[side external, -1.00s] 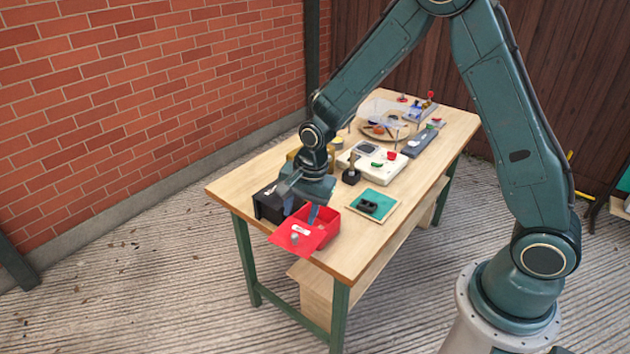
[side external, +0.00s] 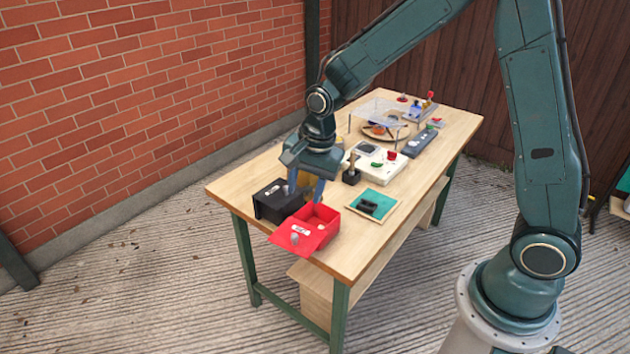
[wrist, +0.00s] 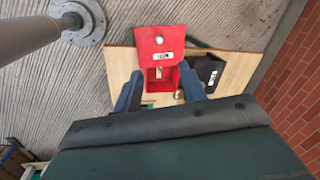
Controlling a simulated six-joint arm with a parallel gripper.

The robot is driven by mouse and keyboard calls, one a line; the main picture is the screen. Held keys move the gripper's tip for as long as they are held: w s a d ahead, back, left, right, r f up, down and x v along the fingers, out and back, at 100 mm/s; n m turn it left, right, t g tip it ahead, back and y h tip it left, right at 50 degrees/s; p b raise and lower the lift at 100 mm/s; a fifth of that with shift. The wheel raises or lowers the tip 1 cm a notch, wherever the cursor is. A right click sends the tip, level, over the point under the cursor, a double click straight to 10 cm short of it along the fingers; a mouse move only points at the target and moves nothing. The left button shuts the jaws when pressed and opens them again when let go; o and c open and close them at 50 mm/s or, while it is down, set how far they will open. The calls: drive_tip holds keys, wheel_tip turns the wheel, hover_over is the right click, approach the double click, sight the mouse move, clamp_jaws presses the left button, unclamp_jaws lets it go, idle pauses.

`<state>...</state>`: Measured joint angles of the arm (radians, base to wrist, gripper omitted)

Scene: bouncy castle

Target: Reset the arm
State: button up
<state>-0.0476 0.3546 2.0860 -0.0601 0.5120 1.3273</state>
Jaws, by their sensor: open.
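My gripper (side external: 306,186) hangs above the near end of the workbench (side external: 234,190), fingers pointing down and apart, with nothing seen between them. Just below and in front of it is a red box (side external: 328,222) with its lid (side external: 300,238) swung open toward the bench's near edge. A small pale item shows inside the box. In the wrist view the red box (wrist: 162,84) lies between and beyond the two open fingers (wrist: 162,90).
A black box (side external: 272,206) stands left of the red box. A teal pad with a black block (side external: 368,206) lies to the right. Behind are a dark upright piece (side external: 351,174), a white panel (side external: 386,168) and a clear stand (side external: 380,108) over a plate. Brick wall at left.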

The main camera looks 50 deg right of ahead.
drive_tip(key=s+d+r+n+t, duration=0.1)
drive_tip(key=s+r+n, duration=0.6)
drive_tip(key=s, duration=0.5)
drive_tip(key=s+d+r+n+t, duration=0.2)
drive_tip(key=s+r+n, duration=0.5)
drive_tip(key=s+r, duration=0.2)
drive_tip(key=s, duration=0.2)
drive_tip(key=shift+s+d+r+t+h, duration=0.2)
drive_tip(key=shift+s+r+t+h, duration=0.1)
drive_tip(key=shift+s+r, duration=0.05)
